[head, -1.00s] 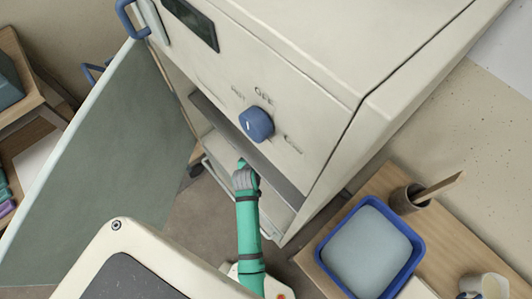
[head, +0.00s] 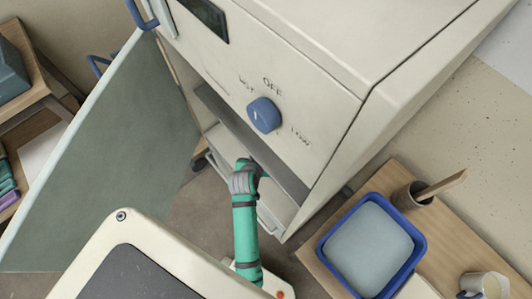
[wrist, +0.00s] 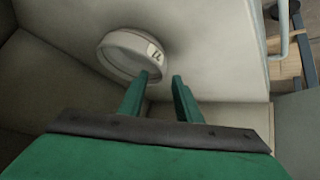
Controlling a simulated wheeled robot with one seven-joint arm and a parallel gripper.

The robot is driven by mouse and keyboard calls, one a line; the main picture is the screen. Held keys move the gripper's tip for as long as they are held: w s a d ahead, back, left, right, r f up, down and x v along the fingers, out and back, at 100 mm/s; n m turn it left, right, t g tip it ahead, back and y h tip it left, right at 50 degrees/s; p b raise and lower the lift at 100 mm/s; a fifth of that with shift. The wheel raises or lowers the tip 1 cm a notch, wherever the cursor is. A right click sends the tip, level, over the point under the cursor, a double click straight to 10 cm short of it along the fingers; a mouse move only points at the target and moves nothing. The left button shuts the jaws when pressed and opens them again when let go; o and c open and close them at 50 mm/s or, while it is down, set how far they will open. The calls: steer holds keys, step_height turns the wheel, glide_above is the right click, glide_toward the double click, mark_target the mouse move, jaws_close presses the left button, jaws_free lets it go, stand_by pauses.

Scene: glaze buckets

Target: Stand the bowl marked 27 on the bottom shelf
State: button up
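A pale round bowl (wrist: 128,57) shows in the wrist view against a pale flat surface inside the cabinet. Its small tag (wrist: 154,54) has dark marks that could be 27, but they are too small and turned to read surely. My gripper (wrist: 165,77) is open, with a gap between its two green fingers. The left fingertip overlaps the bowl's lower right edge in the picture; I cannot tell whether they touch. In the head view my arm reaches into the open front of the white cabinet (head: 330,75), which hides the gripper and the bowl.
The cabinet door (head: 105,150) stands open at the left. A blue knob (head: 264,115) is on the front panel above the opening. At right, a wooden table (head: 437,240) carries a blue tray (head: 420,238), a brown pot (head: 407,196) and a pale mug (head: 487,285).

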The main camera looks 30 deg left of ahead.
steer(key=v, duration=0.2)
steer(key=shift+s+r, duration=0.15)
steer(key=shift+r, duration=0.05)
stand_by(0.5)
